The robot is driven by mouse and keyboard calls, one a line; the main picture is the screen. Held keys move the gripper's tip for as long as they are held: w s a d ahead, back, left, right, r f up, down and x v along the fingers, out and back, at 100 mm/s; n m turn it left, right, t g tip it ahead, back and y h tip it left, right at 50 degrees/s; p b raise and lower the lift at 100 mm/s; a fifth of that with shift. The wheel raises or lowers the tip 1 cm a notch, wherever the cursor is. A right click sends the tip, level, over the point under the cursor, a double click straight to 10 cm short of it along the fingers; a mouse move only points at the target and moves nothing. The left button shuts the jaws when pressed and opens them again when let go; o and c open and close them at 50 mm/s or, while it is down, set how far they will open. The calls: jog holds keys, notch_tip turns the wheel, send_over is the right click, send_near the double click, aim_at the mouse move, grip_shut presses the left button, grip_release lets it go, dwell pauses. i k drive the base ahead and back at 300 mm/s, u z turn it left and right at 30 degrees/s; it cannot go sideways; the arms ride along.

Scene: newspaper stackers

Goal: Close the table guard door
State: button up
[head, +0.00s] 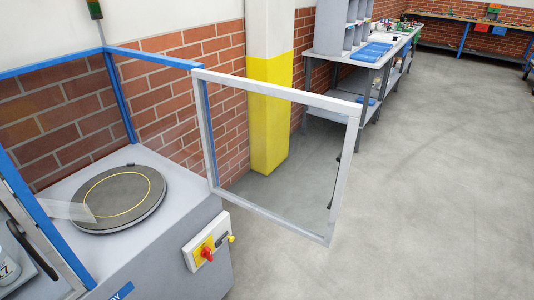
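The table guard door (345,175) is a clear panel in a light grey frame. It stands open, swung out to the right from the blue guard frame (155,58). A dark curved handle (334,182) is on its far right upright. The guard stands on a grey machine table (150,262) with a round dark turntable (118,198) marked by a yellow ring. The door opening in front of the turntable is partly uncovered. My gripper is not in view.
A control box (208,247) with a red knob sits on the machine's front corner. A yellow and white column (270,110) stands behind the door. A grey workbench (335,58) with blue trays is farther back. The floor (430,200) at the right is clear.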

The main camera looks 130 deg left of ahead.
aim_at(354, 110)
jog(key=u, duration=2.9)
jog(key=i, duration=4.4)
jog(key=u, duration=4.9)
jog(key=i, duration=0.25)
jog(key=z, duration=0.25)
